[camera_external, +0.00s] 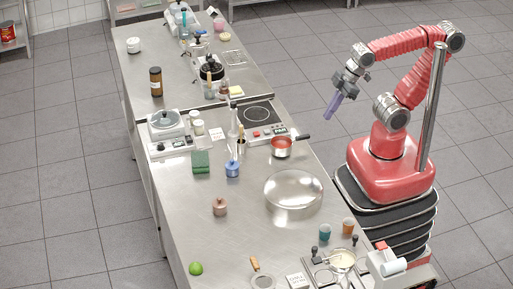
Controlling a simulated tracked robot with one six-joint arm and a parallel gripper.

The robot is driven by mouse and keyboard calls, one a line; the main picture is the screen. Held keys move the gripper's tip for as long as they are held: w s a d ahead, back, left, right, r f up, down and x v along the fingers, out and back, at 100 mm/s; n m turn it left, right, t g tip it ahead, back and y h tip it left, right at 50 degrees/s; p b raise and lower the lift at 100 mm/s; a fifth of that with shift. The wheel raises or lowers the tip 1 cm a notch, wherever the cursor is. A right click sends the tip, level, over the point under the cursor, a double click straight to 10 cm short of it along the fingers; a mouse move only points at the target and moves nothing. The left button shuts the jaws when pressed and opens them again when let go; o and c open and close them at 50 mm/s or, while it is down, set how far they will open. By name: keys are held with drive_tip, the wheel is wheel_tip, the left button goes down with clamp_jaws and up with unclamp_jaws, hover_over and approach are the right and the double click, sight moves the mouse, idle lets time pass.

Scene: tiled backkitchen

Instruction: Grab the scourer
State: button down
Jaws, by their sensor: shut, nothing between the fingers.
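The scourer looks to be the green block (201,162), lying on the steel counter (180,220) near its left edge, left of a small blue pot. A small yellow pad (236,91) farther back could also be a sponge or scourer; it is too small to tell. My gripper (334,104) is in the air to the right of the counter, its fingers pointing down. The fingers are shut and hold nothing.
The counter left of the bowl is mostly clear.

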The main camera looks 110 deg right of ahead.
drive_tip(key=c, duration=2.5)
unclamp_jaws()
drive_tip(key=o, duration=2.5)
